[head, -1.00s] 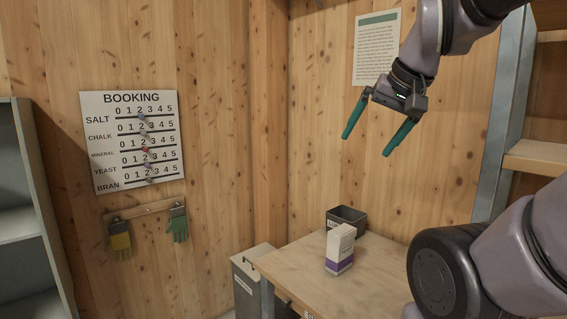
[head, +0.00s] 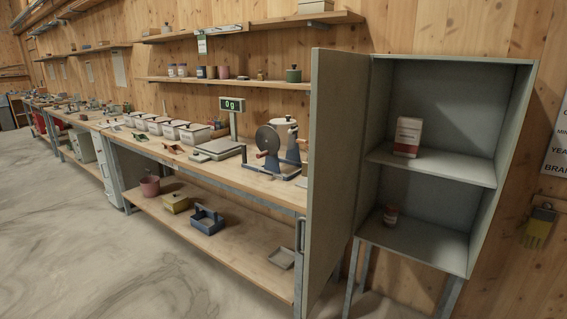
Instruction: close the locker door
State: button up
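The locker (head: 483,225) is a grey-green open-fronted cabinet on legs at the right of the head view. Its door (head: 332,180) stands wide open, swung out to the left side of the locker and seen at a steep angle. A handle (head: 301,235) shows near the door's left edge, low down. My gripper is not in this view.
A long workbench (head: 250,183) runs along the wall left of the door, with a scale (head: 217,149), a grinder (head: 280,147) and lidded tubs (head: 192,133). Its lower shelf holds a yellow box (head: 175,202) and a blue caddy (head: 206,219). Bare floor (head: 95,250) lies in front.

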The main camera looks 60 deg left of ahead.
aim_at(339, 79)
jog(key=k+j+u, duration=0.25)
jog(key=j, duration=0.6)
jog(key=k+j+u, duration=0.1)
jog(key=j+u, duration=0.15)
jog(key=j, duration=0.6)
jog(key=j+u, duration=0.3)
jog(key=j, duration=0.55)
jog(key=k+j, duration=0.15)
jog(key=j+u, duration=0.05)
jog(key=j, duration=0.05)
